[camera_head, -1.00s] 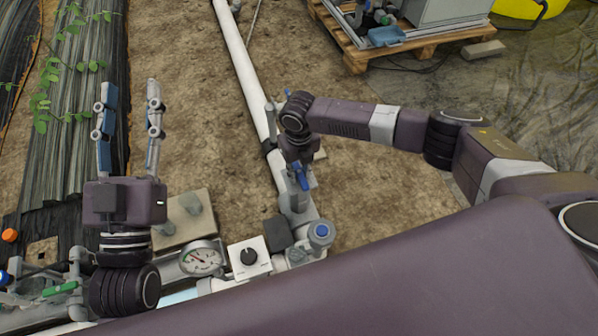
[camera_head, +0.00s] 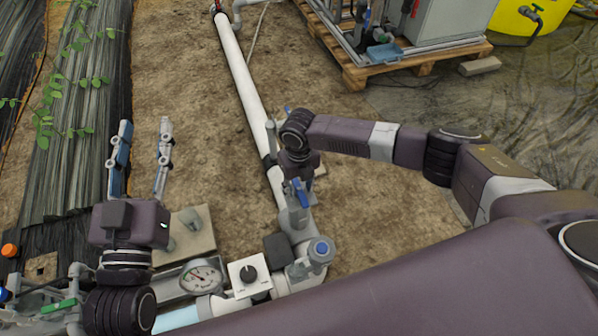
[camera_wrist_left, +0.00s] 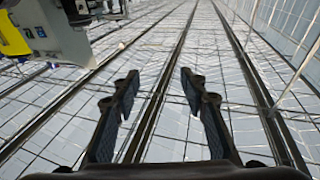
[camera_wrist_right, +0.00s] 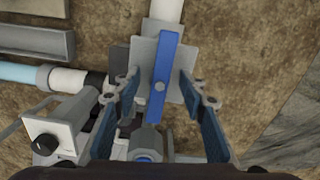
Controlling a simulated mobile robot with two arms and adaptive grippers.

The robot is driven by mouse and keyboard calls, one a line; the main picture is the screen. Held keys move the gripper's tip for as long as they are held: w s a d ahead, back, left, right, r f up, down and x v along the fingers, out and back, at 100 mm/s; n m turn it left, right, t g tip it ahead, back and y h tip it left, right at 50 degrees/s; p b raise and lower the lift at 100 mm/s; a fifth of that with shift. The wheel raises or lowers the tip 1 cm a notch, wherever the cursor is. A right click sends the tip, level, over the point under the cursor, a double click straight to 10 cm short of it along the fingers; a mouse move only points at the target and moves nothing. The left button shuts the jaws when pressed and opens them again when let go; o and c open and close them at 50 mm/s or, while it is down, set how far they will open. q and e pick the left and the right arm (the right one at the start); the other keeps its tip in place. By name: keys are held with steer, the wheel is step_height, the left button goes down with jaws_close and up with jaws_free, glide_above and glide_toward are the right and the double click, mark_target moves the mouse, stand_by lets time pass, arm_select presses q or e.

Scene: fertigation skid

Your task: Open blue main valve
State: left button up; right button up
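The blue main valve's handle (camera_wrist_right: 163,75) is a long blue lever, lying roughly in line with the white pipe (camera_wrist_right: 165,10) in the right wrist view. In the head view, the blue handle (camera_head: 301,194) shows just below my right gripper (camera_head: 299,180). In the right wrist view, my right gripper (camera_wrist_right: 159,84) is open, one finger on each side of the handle, with visible gaps. Whether the fingertips are down at handle height I cannot tell. My left gripper (camera_head: 146,128) is open, empty and raised at the left; its fingers also show apart in the left wrist view (camera_wrist_left: 160,82).
A pressure gauge (camera_head: 202,276), a white box with a black knob (camera_head: 250,276) and a blue-capped fitting (camera_head: 320,250) sit on the near pipework. A green-handled valve (camera_head: 58,307) is at lower left. A pallet (camera_head: 400,65) with equipment stands at the back.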

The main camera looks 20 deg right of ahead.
steer(key=shift+r+p, duration=0.85)
steer(key=shift+r, duration=0.1)
arm_select(q)
steer(key=s+a+f+g+y+p, duration=0.15)
steer(key=f+g, duration=0.25)
steer(key=f, duration=0.4)
steer(key=s+a+f+g+y, duration=0.1)
steer(key=s+a+f+g, duration=0.15)
steer(key=f+g, duration=0.4)
arm_select(e)
steer(key=shift+r, duration=0.8)
steer(key=shift+r+p, duration=2.3)
steer(key=shift+r, duration=0.05)
steer(key=shift+r+p, duration=0.55)
arm_select(q)
steer(key=s+a+f+g+y, duration=0.1)
steer(key=s+a+f+g, duration=0.1)
steer(key=s+f, duration=0.3)
steer(key=s+a+f+g+y, duration=0.1)
steer(key=s+f+g, duration=0.2)
steer(key=s, duration=0.6)
step_height(320, 180, down, 2)
steer(key=shift+s+a+f+n+g, duration=0.1)
steer(key=shift+s+a+n+g, duration=0.05)
steer(key=shift+a+n+g, duration=0.25)
arm_select(e)
steer(key=shift+f, duration=0.1)
